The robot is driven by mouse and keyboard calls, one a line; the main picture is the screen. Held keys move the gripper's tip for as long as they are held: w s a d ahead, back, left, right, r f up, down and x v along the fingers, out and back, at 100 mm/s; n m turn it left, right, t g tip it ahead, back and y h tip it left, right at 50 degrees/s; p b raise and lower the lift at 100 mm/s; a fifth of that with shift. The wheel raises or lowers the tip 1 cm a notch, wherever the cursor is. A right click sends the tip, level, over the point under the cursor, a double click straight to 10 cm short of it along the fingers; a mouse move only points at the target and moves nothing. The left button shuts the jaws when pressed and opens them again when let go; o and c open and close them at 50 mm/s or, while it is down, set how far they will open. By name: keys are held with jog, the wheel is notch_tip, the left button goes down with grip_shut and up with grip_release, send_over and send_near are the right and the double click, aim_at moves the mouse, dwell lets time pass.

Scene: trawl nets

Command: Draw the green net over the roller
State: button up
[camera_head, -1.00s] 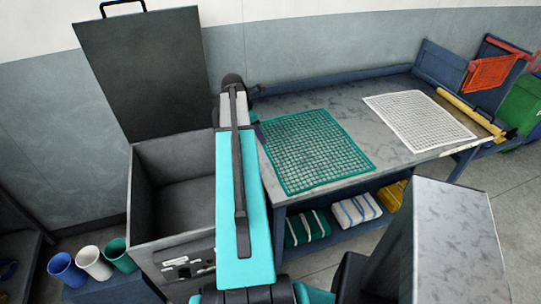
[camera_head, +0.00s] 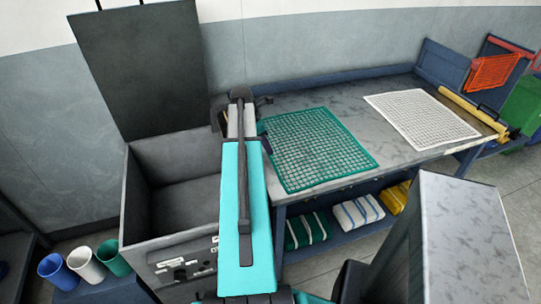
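The green net (camera_head: 316,150) lies flat on the left part of the grey worktable (camera_head: 345,108). The yellow roller (camera_head: 470,109) runs along the table's right end, beyond a white net. My turquoise arm reaches forward at the green net's left. My gripper (camera_head: 262,127) is at the arm's far end, close to the net's left edge. The arm's dark end parts largely hide its fingers, so I cannot tell whether it is open or touches the net.
A white net (camera_head: 421,118) lies between the green net and the roller. An open grey bin (camera_head: 180,240) stands left of my arm, with cups (camera_head: 85,265) beside it. Folded striped bundles (camera_head: 358,211) sit on the shelf below. An orange net (camera_head: 492,72) hangs at the right.

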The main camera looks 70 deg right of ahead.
jog(key=shift+x, duration=0.85)
jog(key=shift+c, duration=0.4)
jog(key=shift+a, duration=0.1)
grip_shut()
notch_tip(320, 180, up, 7)
jog(key=p, duration=0.5)
jog(key=shift+f, duration=0.1)
